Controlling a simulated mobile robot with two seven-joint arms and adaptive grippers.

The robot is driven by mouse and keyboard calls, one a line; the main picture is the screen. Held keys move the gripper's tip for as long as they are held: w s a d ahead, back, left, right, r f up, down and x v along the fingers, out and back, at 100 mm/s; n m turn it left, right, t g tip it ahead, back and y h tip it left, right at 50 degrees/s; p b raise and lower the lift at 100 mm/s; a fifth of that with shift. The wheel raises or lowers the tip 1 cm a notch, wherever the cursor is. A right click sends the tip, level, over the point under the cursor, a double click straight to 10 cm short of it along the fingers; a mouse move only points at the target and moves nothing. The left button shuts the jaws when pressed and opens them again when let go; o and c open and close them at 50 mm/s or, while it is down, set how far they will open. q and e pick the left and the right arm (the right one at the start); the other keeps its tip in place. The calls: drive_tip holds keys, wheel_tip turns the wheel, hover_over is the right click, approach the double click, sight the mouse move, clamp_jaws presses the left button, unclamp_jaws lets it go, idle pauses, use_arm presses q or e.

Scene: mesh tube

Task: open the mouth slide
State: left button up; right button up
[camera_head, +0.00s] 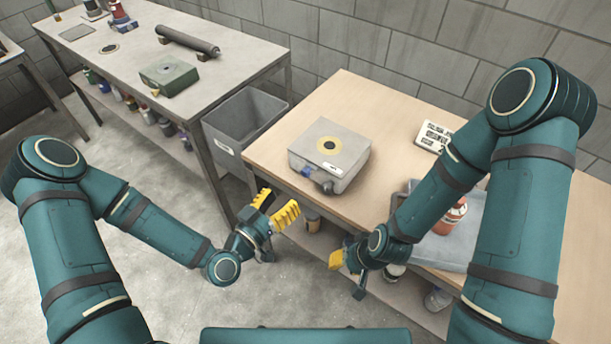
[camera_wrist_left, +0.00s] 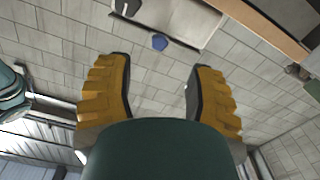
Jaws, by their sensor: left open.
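I cannot make out which part is the mouth slide. My left gripper (camera_head: 275,207) is open and empty, off the table edge, in front and left of the box. In the left wrist view its yellow fingers (camera_wrist_left: 158,95) are apart, with the blue knob (camera_wrist_left: 160,42) beyond them. My right gripper (camera_head: 347,268) is before the table; its jaw gap is unclear.
A grey bin (camera_head: 245,122) stands left of the wooden table (camera_head: 270,147). A grey tray (camera_head: 470,238) holding a red container (camera_head: 450,217) and a white panel (camera_head: 433,137) are to the right. A far bench holds a green box (camera_head: 168,76) and a dark tube (camera_head: 188,41).

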sight(304, 175)
use_arm(q)
drive_tip(key=x, duration=1)
drive_tip(key=shift+r, duration=0.1)
clamp_jaws()
